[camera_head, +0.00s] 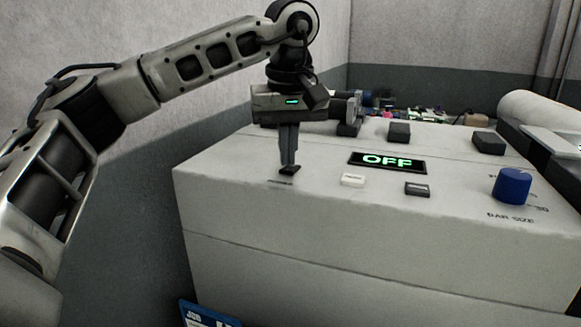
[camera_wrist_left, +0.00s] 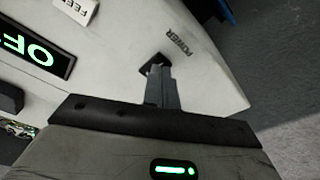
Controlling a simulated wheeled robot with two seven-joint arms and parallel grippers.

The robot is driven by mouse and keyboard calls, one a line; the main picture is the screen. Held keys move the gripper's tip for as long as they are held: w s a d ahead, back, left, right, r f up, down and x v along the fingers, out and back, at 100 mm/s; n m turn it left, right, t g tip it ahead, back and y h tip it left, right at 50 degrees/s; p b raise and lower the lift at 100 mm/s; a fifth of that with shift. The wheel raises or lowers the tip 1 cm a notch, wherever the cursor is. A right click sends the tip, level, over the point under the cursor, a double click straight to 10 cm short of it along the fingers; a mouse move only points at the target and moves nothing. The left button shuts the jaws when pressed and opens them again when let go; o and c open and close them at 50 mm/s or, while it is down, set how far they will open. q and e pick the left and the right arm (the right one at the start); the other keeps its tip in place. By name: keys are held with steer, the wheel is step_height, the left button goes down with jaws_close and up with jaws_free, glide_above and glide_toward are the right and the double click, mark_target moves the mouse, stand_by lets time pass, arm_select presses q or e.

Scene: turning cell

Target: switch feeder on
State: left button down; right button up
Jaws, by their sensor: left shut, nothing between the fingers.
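The feeder is a large white box (camera_head: 350,240) with a sloped top panel. Its display (camera_head: 387,162) reads OFF in green; part of it shows in the left wrist view (camera_wrist_left: 35,47). My left gripper (camera_head: 289,168) is shut and empty, pointing down at the dark power switch (camera_head: 290,170) at the panel's left end. In the left wrist view the fingertips (camera_wrist_left: 158,72) are over this switch, beside the printed word POWER (camera_wrist_left: 180,42), and hide most of it. I cannot tell whether they touch. A white button (camera_head: 352,180), marked FEED in the wrist view (camera_wrist_left: 78,8), sits beside it.
A dark button (camera_head: 417,190) and a blue knob (camera_head: 512,186) marked BAR SIZE are further right on the panel. Several dark blocks (camera_head: 399,132) stand along the back. A blue sign (camera_head: 208,314) is low at the front left. A grey wall is behind.

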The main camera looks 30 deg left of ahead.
mark_target(288, 170)
arm_select(q)
steer(key=shift+f, duration=0.55)
step_height(288, 170, up, 3)
steer(key=shift+p, duration=1.2)
steer(key=shift+r+p, duration=0.6)
steer(key=shift+r, duration=1.45)
